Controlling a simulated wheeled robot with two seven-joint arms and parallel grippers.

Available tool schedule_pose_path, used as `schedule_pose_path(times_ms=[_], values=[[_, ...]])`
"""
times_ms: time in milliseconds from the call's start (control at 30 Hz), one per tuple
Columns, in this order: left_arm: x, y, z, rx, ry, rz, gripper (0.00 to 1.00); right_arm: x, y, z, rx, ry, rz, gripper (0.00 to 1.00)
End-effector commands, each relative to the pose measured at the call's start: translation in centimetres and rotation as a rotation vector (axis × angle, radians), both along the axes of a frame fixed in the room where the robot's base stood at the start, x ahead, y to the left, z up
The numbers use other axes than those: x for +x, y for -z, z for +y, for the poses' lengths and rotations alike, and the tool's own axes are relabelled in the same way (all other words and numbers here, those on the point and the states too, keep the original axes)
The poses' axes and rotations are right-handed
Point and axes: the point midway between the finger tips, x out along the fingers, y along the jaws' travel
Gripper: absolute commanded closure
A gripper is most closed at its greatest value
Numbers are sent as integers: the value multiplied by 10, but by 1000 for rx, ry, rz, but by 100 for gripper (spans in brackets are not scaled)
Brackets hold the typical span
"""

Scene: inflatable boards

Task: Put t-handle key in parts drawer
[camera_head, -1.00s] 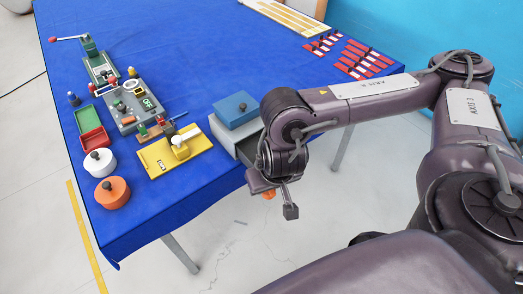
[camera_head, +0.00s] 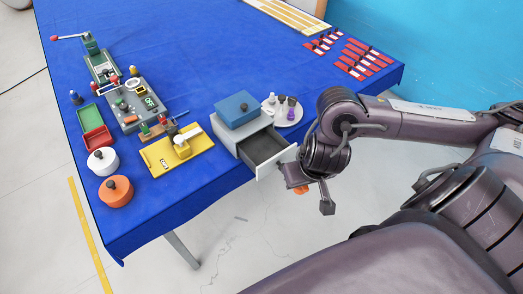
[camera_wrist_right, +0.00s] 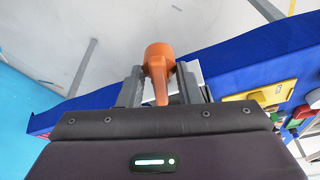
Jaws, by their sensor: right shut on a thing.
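The parts drawer (camera_head: 279,164) is pulled open from a grey cabinet (camera_head: 231,136) at the table's front edge. Its dark inside looks empty where it shows. My right gripper (camera_head: 308,193) is right of and in front of the open drawer, beyond the table edge. It is shut on an orange piece (camera_head: 301,189), which seems to be the t-handle key. In the right wrist view the orange piece (camera_wrist_right: 158,68) has a rounded head and a narrower part between the fingers of my right gripper (camera_wrist_right: 158,84). My left gripper is not in view.
A blue box (camera_head: 237,108) with a knob sits on the cabinet. A round white plate (camera_head: 296,119) with small pegs is behind the drawer. A yellow board (camera_head: 160,158), white jar (camera_head: 102,163) and orange jar (camera_head: 115,195) are at left. The right middle of the blue table is clear.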

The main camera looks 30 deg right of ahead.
Motion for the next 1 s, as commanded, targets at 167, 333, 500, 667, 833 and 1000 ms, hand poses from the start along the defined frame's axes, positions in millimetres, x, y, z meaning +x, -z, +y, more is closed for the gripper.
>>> schedule_pose_path(times_ms=[167,333,500,667,833,1000], values=[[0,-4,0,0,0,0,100,-9,-2,-10,2,10,9,91],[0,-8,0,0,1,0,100,-16,-6,-20,3,16,7,91],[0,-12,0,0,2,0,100,-24,-12,-34,5,22,6,91],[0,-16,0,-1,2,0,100,-29,-18,-46,3,20,3,91],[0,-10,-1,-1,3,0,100,-28,-16,-50,7,19,-20,91],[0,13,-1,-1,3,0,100,-12,-6,-49,17,22,-116,91]])
